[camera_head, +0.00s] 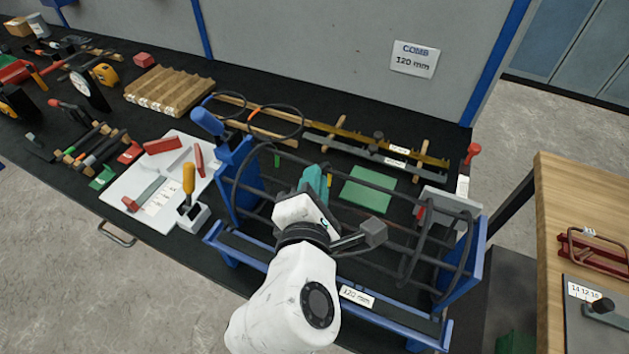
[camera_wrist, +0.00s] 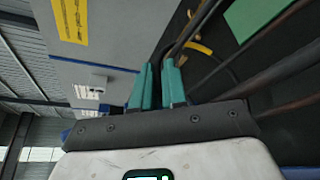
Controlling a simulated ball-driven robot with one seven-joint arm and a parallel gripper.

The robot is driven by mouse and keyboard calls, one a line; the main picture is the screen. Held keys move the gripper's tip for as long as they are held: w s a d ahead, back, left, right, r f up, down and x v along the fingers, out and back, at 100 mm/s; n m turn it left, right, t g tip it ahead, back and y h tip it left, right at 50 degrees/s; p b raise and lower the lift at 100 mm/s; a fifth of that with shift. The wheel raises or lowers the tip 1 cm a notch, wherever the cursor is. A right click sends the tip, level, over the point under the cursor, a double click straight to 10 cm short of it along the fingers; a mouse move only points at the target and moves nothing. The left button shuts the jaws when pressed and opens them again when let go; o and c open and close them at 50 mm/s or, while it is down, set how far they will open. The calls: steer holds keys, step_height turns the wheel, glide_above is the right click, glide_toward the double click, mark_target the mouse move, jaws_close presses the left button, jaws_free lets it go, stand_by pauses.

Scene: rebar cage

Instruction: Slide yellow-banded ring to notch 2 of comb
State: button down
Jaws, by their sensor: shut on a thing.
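My gripper (camera_head: 316,178) is over the rebar cage, with its teal fingers closed on a dark ring. In the wrist view, the fingers (camera_wrist: 156,88) have a dark bar of the ring (camera_wrist: 183,38) at their tips. A yellow band (camera_wrist: 198,48) shows just beyond the fingers, and a bit of yellow (camera_head: 330,180) shows beside them in the head view. My arm hides most of this ring. The long bars (camera_head: 390,187) of the cage run across the blue stand. Two long bars, one brass-coloured (camera_head: 350,133) and one grey (camera_head: 345,148), lie behind the cage; I cannot tell which is the comb or see its notches.
The blue end frames (camera_head: 459,280) and front rail (camera_head: 400,322) bound the cage. Another dark ring (camera_head: 404,268) stands at its right. Loose rings (camera_head: 276,109) lie behind. A green pad (camera_head: 368,190) lies beneath. A wall sign (camera_head: 414,58) reads "COMB 120 mm".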

steer(key=shift+s+d+p, duration=0.1)
steer(key=shift+d+p, duration=0.05)
steer(key=shift+p, duration=0.65)
steer(key=c, duration=1.5)
jaws_free()
steer(key=b+v, duration=0.1)
steer(key=v, duration=0.9)
steer(key=shift+s, duration=0.4)
